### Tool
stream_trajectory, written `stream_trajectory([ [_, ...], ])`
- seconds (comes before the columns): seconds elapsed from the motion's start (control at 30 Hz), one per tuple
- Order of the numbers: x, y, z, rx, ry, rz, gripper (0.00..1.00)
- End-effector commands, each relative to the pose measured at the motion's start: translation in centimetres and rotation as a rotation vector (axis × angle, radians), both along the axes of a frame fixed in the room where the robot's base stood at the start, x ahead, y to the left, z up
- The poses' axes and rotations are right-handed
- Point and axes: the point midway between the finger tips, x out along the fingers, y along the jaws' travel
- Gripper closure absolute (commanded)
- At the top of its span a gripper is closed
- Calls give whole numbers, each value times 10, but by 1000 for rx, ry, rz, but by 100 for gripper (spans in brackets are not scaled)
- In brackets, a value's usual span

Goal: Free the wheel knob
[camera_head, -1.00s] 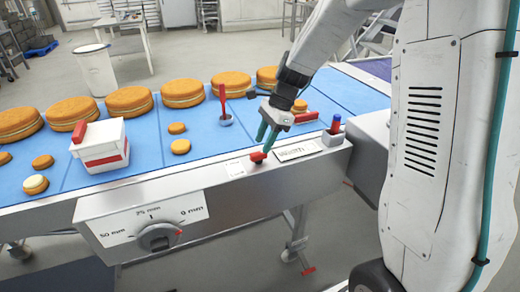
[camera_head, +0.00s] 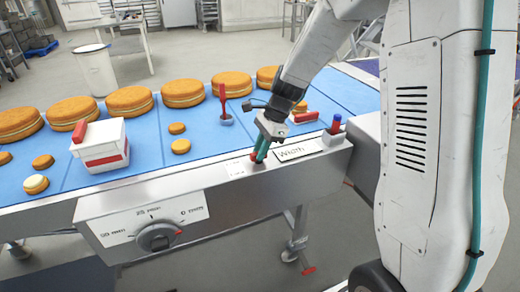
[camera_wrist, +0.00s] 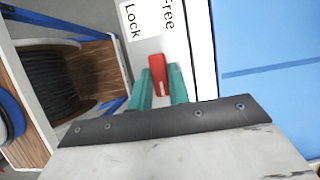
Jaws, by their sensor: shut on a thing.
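A small red lever (camera_wrist: 157,70) sits on the metal front rail of the conveyor, beside a white plate with the words Lock (camera_wrist: 131,20) and Free (camera_wrist: 169,14). My gripper (camera_wrist: 160,88) has its teal fingers shut on the red lever, one on each side. In the head view my gripper (camera_head: 261,155) reaches down to the rail and mostly hides the lever. I cannot tell which word the lever points at. A dark round knob (camera_head: 157,237) with a millimetre scale is on the front panel, its red mark at the right.
A Width label (camera_head: 293,151) lies right of my gripper. A box with red and blue buttons (camera_head: 334,131) stands further right. A white tub (camera_head: 100,147), a red-handled tool (camera_head: 224,105) and several cakes (camera_head: 130,101) are on the blue belt (camera_head: 205,146).

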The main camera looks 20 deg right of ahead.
Motion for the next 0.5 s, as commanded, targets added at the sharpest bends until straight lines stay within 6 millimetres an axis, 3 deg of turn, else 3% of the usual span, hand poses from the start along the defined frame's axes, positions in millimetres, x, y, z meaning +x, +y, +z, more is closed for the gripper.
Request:
stream_trajectory([
  [0.27, 2, 0, 0, 1, 0, 104, 100],
  [0.5, 3, 0, 0, 1, 1, 300, 100],
])
